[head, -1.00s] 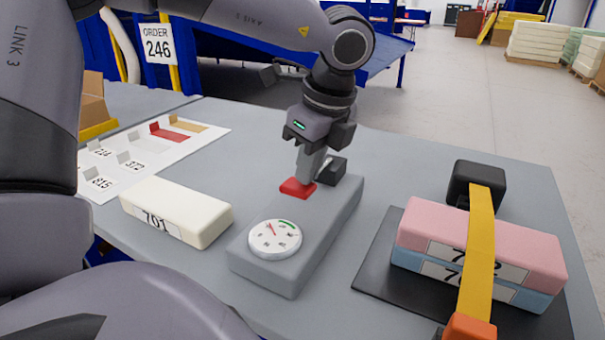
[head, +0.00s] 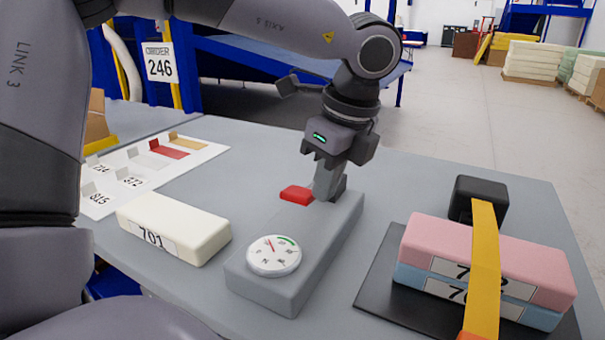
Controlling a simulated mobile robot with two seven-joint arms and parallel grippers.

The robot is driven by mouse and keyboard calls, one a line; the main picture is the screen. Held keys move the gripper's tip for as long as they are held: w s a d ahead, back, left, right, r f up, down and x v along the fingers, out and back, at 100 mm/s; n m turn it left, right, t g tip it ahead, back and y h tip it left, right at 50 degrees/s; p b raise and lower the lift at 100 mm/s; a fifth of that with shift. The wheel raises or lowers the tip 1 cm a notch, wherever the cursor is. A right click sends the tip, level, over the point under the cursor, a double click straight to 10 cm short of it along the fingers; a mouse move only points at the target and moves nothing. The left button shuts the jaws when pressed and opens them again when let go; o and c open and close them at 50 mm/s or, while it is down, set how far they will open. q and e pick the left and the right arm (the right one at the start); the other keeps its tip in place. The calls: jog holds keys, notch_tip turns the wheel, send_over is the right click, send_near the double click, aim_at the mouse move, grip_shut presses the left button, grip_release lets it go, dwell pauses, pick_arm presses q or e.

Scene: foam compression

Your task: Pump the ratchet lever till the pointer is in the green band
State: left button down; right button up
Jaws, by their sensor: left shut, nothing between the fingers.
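The grey ratchet unit (head: 318,228) lies on the table with a round white dial (head: 274,256) at its near end. The dial's red pointer points up and left, just left of the green band (head: 287,241). A red tab (head: 296,194) sticks out at the unit's far left edge; I cannot tell whether it belongs to the lever. My left gripper (head: 323,197) is shut and empty, pointing down over the far end of the unit, just right of the red tab. It partly hides a dark block (head: 340,187) there. My right gripper is not in view.
A pink foam block (head: 487,255) lies on a blue one (head: 411,277) under a yellow strap (head: 485,265), on a black mat (head: 372,285). A black block (head: 478,195) stands behind. A cream foam block (head: 175,225) and a marked sheet (head: 120,185) lie left.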

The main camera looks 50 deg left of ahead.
pick_arm(q)
jog(key=v, duration=0.7)
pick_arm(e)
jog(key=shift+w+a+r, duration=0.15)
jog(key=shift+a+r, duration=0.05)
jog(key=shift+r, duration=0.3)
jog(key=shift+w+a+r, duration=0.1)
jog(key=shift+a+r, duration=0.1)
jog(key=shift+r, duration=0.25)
